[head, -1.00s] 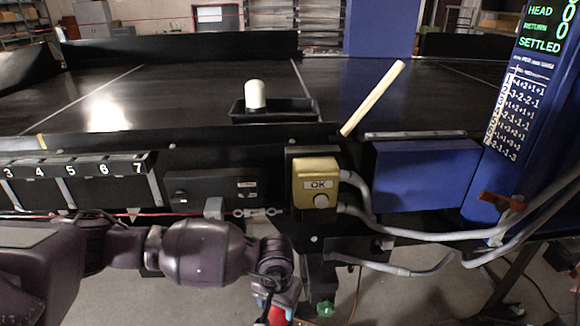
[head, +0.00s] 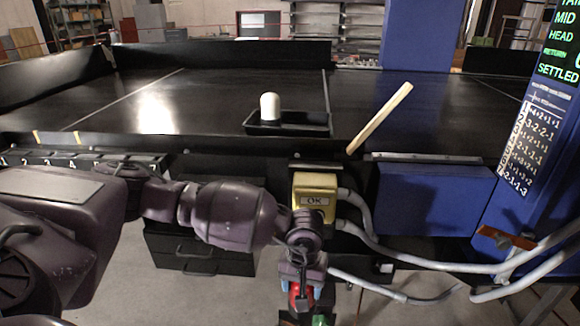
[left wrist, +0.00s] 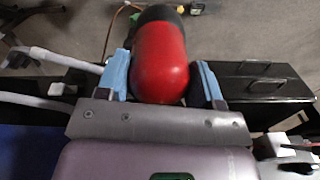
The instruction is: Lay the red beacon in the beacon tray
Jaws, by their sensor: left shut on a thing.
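The red beacon (left wrist: 160,62) is a rounded red cylinder with a dark end, held between the blue-padded fingers of my left gripper (left wrist: 163,78) in the left wrist view. In the head view my left gripper (head: 300,288) is low at the bottom, below the yellow OK box, and only a little red of the beacon (head: 296,295) shows. The black tray (head: 320,122) sits on the dark conveyor top near its front edge, above and beyond the gripper. A white rounded cylinder (head: 270,107) stands upright at its left end. My right gripper is not in view.
The yellow OK box (head: 316,198) and grey hoses (head: 365,232) are on the conveyor's front, close to my left arm. A pale stick (head: 380,118) leans up right of the tray. A blue panel (head: 430,207) is further right. The tray's right part looks empty.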

